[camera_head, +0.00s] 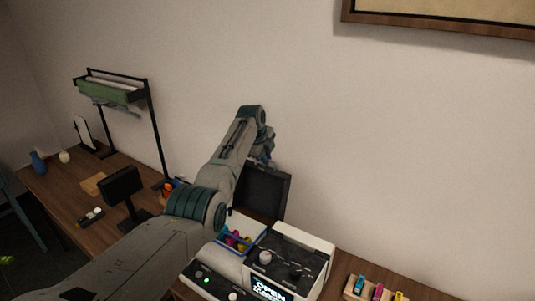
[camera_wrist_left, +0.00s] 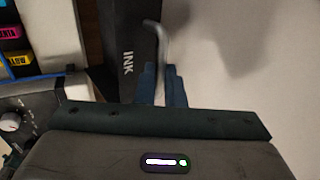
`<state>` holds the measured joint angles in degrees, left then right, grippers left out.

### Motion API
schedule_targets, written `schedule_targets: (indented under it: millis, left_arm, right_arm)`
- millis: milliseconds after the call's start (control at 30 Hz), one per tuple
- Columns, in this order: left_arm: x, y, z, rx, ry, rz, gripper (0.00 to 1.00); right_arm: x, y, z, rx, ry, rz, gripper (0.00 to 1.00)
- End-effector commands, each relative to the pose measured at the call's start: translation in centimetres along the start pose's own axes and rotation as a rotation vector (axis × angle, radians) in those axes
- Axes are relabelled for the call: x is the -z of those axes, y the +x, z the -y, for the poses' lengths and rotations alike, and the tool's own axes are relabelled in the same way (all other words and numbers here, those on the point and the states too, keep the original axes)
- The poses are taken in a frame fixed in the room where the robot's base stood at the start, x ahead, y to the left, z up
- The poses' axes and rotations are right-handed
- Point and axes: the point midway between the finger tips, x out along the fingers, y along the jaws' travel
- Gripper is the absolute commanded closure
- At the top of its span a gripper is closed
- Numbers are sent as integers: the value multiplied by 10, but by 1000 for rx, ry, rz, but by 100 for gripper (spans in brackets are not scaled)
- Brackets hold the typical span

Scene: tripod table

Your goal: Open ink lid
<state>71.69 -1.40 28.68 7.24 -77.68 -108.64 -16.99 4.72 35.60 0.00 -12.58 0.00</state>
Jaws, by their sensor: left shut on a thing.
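The ink lid (camera_head: 266,193) is a dark panel standing raised at the back of a white and black machine (camera_head: 318,262). Its inner side faces the head camera. In the left wrist view the lid (camera_wrist_left: 118,40) shows the word INK. My left gripper (camera_head: 266,163) is at the lid's upper edge. In the left wrist view its two fingers (camera_wrist_left: 160,85) are shut on a curved metal handle (camera_wrist_left: 155,40) beside the lid. The ink bay (camera_head: 238,238) in front of the lid is uncovered and holds coloured cartridges. My right gripper is not in view.
A block with several coloured cartridges (camera_head: 376,290) stands right of the machine. A small black screen (camera_head: 121,184) and a tall black rack (camera_head: 113,92) stand on the wooden table at left. The wall is close behind the lid.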

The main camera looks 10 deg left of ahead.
Motion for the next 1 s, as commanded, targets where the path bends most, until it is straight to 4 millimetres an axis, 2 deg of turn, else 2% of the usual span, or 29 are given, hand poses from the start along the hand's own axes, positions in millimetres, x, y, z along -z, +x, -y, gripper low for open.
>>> schedule_targets:
  millis: [500,533,633,1000]
  left_arm:
    - [0,-1,0,-13,-1,2,100]
    - [0,-1,0,-12,-1,2,89]
    - [0,-1,0,-13,-1,2,70]
    - [0,-2,-1,-16,0,1,70]
  right_arm:
    - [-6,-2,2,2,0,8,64]
    - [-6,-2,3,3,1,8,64]
    - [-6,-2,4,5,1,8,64]
    - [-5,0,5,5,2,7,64]
